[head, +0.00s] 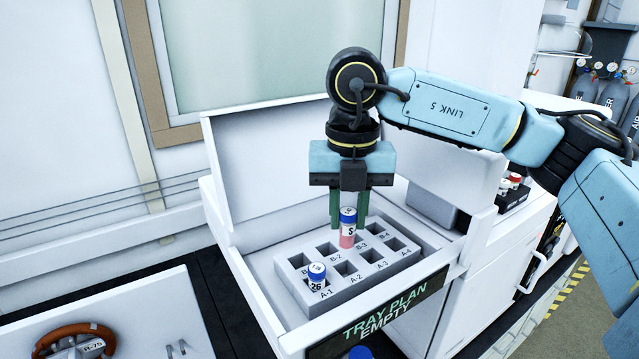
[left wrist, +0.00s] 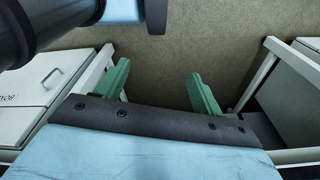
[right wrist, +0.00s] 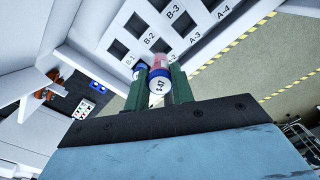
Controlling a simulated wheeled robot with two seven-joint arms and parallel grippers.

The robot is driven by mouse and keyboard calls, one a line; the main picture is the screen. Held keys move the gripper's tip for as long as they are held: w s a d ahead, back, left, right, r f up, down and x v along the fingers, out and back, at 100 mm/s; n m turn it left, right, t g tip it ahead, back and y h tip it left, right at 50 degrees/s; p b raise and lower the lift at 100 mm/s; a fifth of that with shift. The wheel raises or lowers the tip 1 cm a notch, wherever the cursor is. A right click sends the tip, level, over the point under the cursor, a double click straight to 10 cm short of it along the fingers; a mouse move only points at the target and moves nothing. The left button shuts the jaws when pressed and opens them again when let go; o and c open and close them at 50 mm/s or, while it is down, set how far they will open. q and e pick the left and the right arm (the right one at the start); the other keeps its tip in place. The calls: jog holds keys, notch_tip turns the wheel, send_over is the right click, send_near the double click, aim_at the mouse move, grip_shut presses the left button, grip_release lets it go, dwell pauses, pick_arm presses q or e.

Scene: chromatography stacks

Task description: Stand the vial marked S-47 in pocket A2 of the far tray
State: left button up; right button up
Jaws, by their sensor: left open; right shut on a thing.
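My right gripper (head: 348,225) points down and is shut on the vial marked S-47 (head: 347,236). This vial is upright, with a blue cap, a white label and pink contents, and shows in the right wrist view (right wrist: 159,84) with its mark. It is over the middle of the grey tray (head: 372,287), near the A-2, B-2 and B-3 pockets; I cannot tell its exact height. Pocket A-2 (head: 346,269) looks empty. A blue-capped vial marked 26 (head: 316,277) stands in A-1. My left gripper (left wrist: 161,90) is open and empty, away from the tray.
The tray sits in a white bin with raised walls and a lettered front plate (head: 385,318) reading TRAY PLAN EMPTY. Another blue cap (head: 360,352) shows at the bottom edge. An orange ring (head: 75,340) lies lower left.

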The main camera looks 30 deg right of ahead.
aim_at(348, 233)
jog(key=shift+w, duration=0.25)
jog(key=shift+s+f, duration=0.3)
jog(key=shift+s, duration=0.25)
jog(key=shift+f, duration=0.25)
jog(key=shift+w+f+b, duration=0.1)
jog(key=shift+f+b, duration=0.5)
jog(key=shift+f, duration=0.75)
pick_arm(q)
jog(key=shift+s+f, duration=0.6)
jog(key=shift+s, duration=0.25)
jog(key=shift+s, duration=0.1)
jog(key=shift+s+a+f, duration=0.1)
jog(key=shift+s+f, duration=0.2)
jog(key=shift+s, duration=0.1)
pick_arm(e)
jog(key=shift+w, duration=0.1)
